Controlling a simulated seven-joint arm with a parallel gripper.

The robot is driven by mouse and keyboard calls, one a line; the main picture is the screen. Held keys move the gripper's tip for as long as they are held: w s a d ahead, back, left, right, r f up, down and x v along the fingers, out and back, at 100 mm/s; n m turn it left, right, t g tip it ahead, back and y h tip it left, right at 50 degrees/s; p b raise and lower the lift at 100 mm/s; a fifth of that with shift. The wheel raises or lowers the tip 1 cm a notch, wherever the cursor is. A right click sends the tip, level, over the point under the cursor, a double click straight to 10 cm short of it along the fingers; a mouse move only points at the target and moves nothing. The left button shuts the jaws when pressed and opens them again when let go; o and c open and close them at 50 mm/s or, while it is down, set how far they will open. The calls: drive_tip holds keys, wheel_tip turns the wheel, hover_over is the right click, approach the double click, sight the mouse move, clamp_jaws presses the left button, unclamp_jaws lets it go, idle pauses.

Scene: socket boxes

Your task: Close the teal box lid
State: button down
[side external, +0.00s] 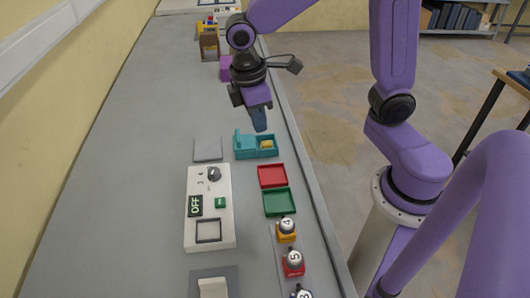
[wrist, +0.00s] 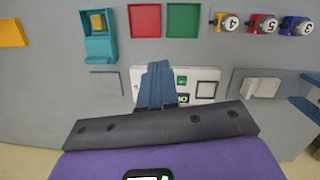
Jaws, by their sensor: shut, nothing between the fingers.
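The teal box (side external: 272,154) sits on the grey bench with a yellow block (side external: 267,145) visible inside. Its teal lid part (side external: 242,141) is at the left end in the side view, leaving the block's side uncovered. In the wrist view the teal box (wrist: 86,22) is at upper left with its lid part (wrist: 101,48) below the open section. The lid's exact tilt is hard to tell. My gripper (side external: 260,126) is shut and empty, pointing down and appearing just above the box's far side. Its blue fingers (wrist: 158,70) show in the wrist view, right of and below the box.
A grey square plate (side external: 207,149) lies left of the box. Red (side external: 272,176) and green (side external: 279,202) trays lie in front. A white panel (side external: 196,233) with a knob and OFF display, and numbered balls (side external: 287,225), stand closer. A purple block (side external: 226,68) is behind. The bench's left side is clear.

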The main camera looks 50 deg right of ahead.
drive_tip(key=s+d+y, duration=0.1)
drive_tip(key=s, duration=0.7)
drive_tip(key=s+d+n, duration=0.1)
drive_tip(key=s+d, duration=0.1)
drive_tip(key=s, duration=0.6)
drive_tip(key=shift+d+n+t+y, duration=0.3)
drive_tip(key=shift+t+y, duration=0.1)
drive_tip(key=c, duration=1.4)
unclamp_jaws()
drive_tip(key=shift+s, duration=0.25)
drive_tip(key=shift+o, duration=1.4)
drive_tip(key=shift+w, duration=0.2)
drive_tip(key=m, duration=2.2)
hover_over(238, 135)
wheel_tip(238, 135, down, 17)
drive_tip(key=shift+r, duration=0.15)
